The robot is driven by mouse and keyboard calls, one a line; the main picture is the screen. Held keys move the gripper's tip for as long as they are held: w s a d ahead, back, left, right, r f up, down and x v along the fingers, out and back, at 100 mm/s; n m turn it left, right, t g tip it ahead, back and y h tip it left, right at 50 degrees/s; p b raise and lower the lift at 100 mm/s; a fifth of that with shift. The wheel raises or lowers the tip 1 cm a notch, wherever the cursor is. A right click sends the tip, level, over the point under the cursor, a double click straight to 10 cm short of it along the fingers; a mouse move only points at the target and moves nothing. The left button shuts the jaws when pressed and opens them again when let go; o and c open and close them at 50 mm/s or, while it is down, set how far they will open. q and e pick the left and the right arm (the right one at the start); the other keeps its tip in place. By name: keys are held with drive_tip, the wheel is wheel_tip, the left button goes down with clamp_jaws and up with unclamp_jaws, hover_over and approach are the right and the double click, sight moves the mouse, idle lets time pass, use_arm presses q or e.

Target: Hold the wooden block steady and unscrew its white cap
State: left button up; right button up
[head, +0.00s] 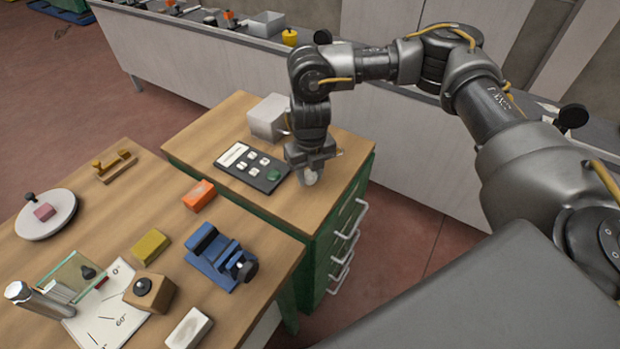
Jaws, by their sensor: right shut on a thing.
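The wooden block (150,293) sits on the near wooden table, partly over a paper sheet with angle marks. A dark round piece shows on its top, and no white cap shows there. My right gripper (311,170) points down over the front right part of the green cabinet's top, far from the block. It is shut on a small white rounded thing, which looks like the white cap (311,179). Most of that thing is hidden by the fingers, and I cannot tell whether it touches the cabinet top. My left gripper is not in view.
The cabinet (225,115) also holds a dark keypad panel (262,183) and a grey-white box (267,117). On the table (110,215) are a blue vise (217,257), an orange block (199,195), a yellow block (150,246), a white block (188,328) and a round disc (35,225).

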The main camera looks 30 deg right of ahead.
sight(310, 174)
wheel_tip(310, 174, down, 2)
drive_tip(key=shift+f, duration=0.2)
drive_tip(key=shift+f, duration=0.15)
drive_tip(key=o, duration=1.1)
drive_tip(key=shift+c, duration=0.2)
drive_tip(key=shift+r, duration=0.35)
wheel_tip(310, 174, up, 12)
drive_tip(key=shift+f+b, duration=0.15)
drive_tip(key=shift+b, duration=0.5)
